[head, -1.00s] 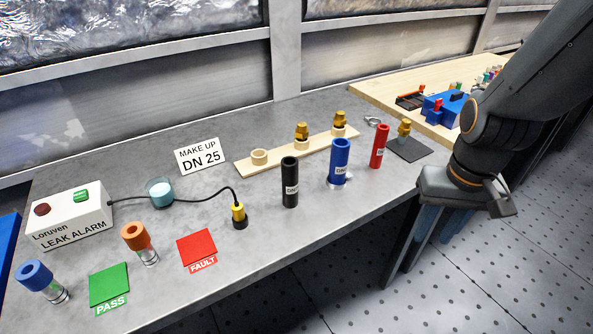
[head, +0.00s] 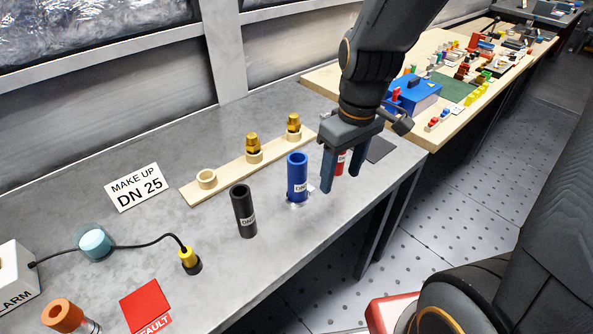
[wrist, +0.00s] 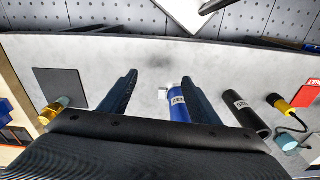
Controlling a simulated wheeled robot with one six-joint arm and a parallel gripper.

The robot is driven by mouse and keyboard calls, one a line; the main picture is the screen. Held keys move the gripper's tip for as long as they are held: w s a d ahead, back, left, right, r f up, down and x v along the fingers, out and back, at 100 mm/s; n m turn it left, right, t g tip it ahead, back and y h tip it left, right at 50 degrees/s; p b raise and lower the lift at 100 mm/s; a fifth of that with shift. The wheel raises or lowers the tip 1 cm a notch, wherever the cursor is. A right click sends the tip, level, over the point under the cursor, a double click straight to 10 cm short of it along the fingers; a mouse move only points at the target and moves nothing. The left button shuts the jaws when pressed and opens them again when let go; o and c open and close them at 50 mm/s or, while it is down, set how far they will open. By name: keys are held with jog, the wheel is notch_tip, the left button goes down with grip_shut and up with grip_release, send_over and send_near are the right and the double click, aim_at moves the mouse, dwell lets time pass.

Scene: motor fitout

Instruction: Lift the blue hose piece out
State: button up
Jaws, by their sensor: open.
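The blue hose piece (head: 297,178) stands upright on the grey bench in the head view, with a white label and a metallic part around its foot. My gripper (head: 340,184) is open and empty, fingers pointing down, just to its right. The left finger is close to the hose in the picture; I cannot tell if they touch. In the wrist view the blue hose (wrist: 178,104) shows beside the inner side of the right finger, and my gripper (wrist: 165,80) spans it in the picture. The red hose piece (head: 340,160) is mostly hidden behind the fingers.
A black hose piece (head: 243,210) stands left of the blue one. Behind is a wooden rack (head: 228,172) with two brass fittings. A dark pad (head: 381,149) lies to the right. The bench's front edge is close by.

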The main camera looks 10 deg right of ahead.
aim_at(294, 172)
jog(key=w+a+r+n+y+p, duration=0.15)
jog(key=w+a+r+n, duration=0.3)
jog(key=a+n, duration=0.45)
jog(key=shift+n, duration=0.4)
jog(key=shift+s+a+f+p, duration=0.1)
jog(key=shift+f+p, duration=0.6)
jog(key=shift+f, duration=1.2)
jog(key=shift+a+f+p, duration=0.1)
jog(key=shift+f+p, duration=0.55)
jog(key=shift+f, duration=1.2)
jog(key=c, duration=1.2)
jog(key=shift+r, duration=0.1)
jog(key=shift+r+b, duration=0.95)
jog(key=shift+r, duration=4)
